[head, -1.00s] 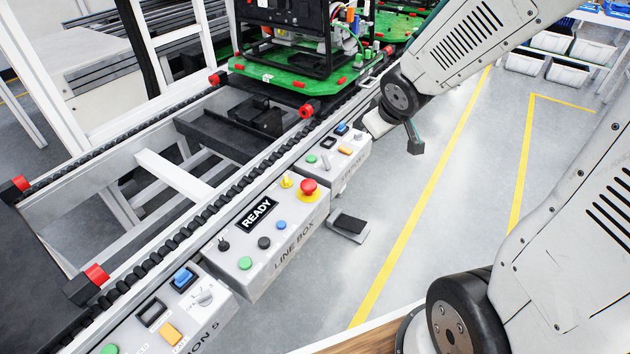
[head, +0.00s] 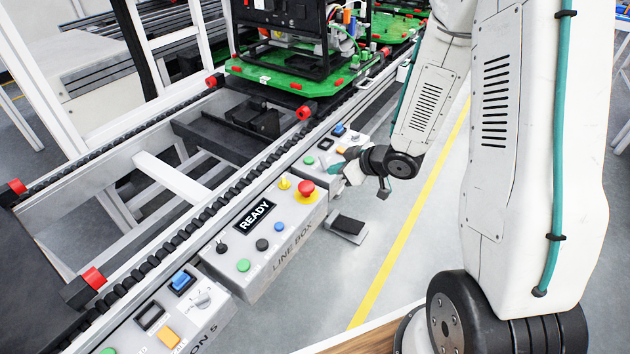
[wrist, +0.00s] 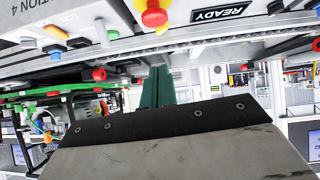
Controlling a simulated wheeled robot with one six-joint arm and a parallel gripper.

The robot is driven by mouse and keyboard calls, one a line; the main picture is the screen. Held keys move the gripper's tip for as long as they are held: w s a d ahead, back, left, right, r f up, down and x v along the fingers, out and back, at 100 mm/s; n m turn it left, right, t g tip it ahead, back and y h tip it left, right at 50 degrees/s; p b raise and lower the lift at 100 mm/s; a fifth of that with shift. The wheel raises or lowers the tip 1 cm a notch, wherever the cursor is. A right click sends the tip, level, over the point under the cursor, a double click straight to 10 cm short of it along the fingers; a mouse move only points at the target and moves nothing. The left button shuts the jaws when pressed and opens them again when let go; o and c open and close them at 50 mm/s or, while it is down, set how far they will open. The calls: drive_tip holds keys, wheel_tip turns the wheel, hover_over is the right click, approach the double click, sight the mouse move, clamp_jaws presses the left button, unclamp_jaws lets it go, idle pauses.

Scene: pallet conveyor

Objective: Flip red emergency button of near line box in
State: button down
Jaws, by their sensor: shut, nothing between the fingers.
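The near line box (head: 262,268) is a pale grey control box on the conveyor's edge, labelled LINE BOX, with a READY display (head: 255,216). Its red emergency button (head: 306,188) is a mushroom knob on a yellow base at the box's far right corner. It also shows at the top of the wrist view (wrist: 154,16). My gripper (head: 337,167) is just beyond the button, up and to the right in the head view, apart from it. Its green fingers (wrist: 157,88) are together and hold nothing. I cannot tell whether the button is pressed in.
The station 4 box (head: 325,160) lies behind my gripper, and the station 5 box (head: 165,312) is nearer. A green pallet (head: 290,85) with a generator stands on the conveyor.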

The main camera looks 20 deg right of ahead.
hover_over(311, 189)
wheel_tip(311, 189, down, 6)
drive_tip(key=f, duration=0.2)
drive_tip(key=shift+s+d+f, duration=0.15)
drive_tip(key=shift+s+f, duration=0.1)
drive_tip(key=shift+f, duration=0.1)
drive_tip(key=shift+w+f, duration=0.15)
drive_tip(key=shift+f, duration=0.5)
drive_tip(key=shift+f, duration=0.8)
drive_tip(key=shift+s+f, duration=0.25)
drive_tip(key=shift+f, duration=0.2)
drive_tip(key=shift+r, duration=0.1)
drive_tip(key=s+d+r, duration=0.4)
drive_tip(key=s+r, duration=0.2)
drive_tip(key=r, duration=0.4)
drive_tip(key=shift+s+d+r, duration=0.3)
drive_tip(key=shift+s+r, duration=0.05)
drive_tip(key=shift+r, duration=0.05)
